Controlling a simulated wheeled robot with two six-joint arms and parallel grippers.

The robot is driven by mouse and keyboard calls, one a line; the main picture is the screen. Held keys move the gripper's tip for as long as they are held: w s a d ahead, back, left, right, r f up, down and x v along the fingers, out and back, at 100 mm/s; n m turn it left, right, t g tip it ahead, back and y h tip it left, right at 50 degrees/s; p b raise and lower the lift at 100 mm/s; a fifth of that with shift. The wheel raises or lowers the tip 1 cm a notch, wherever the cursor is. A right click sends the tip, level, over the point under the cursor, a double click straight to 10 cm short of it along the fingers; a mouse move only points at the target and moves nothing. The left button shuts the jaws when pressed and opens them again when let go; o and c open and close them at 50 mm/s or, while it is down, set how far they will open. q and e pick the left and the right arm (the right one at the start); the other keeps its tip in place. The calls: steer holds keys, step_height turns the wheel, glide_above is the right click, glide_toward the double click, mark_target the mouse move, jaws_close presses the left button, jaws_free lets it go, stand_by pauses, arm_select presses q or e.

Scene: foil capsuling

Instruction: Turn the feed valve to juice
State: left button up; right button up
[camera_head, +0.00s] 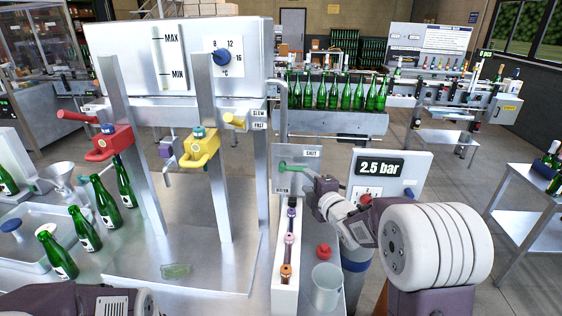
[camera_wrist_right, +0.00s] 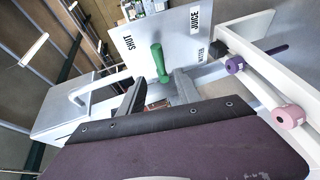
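The feed valve's green handle (camera_head: 293,168) sits on a light panel (camera_head: 284,152) right of the filler stand. In the right wrist view the handle (camera_wrist_right: 160,62) is near the middle. The labels SHUT (camera_wrist_right: 127,43), JUICE (camera_wrist_right: 194,18) and WATER (camera_wrist_right: 201,55) surround it. The handle does not lie at the JUICE label. My right gripper (camera_head: 314,191) is just right of the handle. Its fingers (camera_wrist_right: 160,92) look apart, with the handle's near end at the gap; contact is unclear. My left arm shows at the bottom left; its gripper is out of view.
A 2.5 bar gauge box (camera_head: 412,166) is at right. The filler's posts and taps stand left of the panel.

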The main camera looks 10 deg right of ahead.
mark_target(293, 167)
arm_select(q)
steer(key=r+p, duration=0.3)
steer(key=r, duration=0.1)
steer(key=shift+s+d, duration=0.2)
steer(key=shift+d, duration=0.15)
arm_select(e)
steer(key=d+x, duration=0.1)
steer(key=x, duration=0.7)
steer(key=shift+w+d, duration=0.25)
steer(key=shift+d, duration=0.05)
jaws_close()
steer(key=shift+f, duration=0.1)
stand_by(0.4)
